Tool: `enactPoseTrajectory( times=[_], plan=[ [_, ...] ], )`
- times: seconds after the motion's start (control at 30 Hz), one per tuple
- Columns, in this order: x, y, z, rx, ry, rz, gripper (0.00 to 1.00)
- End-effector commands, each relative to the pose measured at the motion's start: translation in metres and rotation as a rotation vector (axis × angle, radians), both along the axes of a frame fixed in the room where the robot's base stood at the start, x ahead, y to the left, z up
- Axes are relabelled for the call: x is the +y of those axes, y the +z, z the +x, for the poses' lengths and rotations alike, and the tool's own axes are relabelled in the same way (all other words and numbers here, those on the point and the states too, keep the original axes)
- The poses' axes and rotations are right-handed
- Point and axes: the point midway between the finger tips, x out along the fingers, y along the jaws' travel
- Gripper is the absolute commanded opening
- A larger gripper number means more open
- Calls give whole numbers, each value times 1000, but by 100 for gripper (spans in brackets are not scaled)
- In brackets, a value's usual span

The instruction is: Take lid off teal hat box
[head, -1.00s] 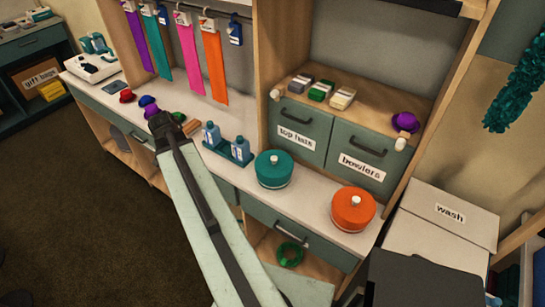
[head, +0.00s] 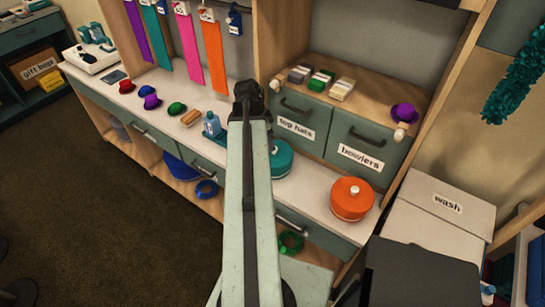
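The teal hat box (head: 282,161) stands on the white counter, below the "top hats" drawer. Its lid is on, and my arm hides its left part and most of the lid knob. My gripper (head: 247,90) is at the end of the raised arm, to the upper left of the box in the picture and apart from it. I cannot see its fingers well enough to tell whether they are open or shut.
An orange hat box (head: 352,199) with a white knob stands to the right on the counter. Drawers (head: 365,149) rise behind the boxes.

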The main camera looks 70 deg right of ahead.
Motion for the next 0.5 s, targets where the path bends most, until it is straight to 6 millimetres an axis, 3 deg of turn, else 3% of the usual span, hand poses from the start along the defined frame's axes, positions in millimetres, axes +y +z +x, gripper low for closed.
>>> enactPoseTrajectory(
  times=[0.23,0.5],
  plan=[
    [-13,-44,-13,0,0,0,51],
    [-14,-42,-14,0,2,0,51]
  ],
)
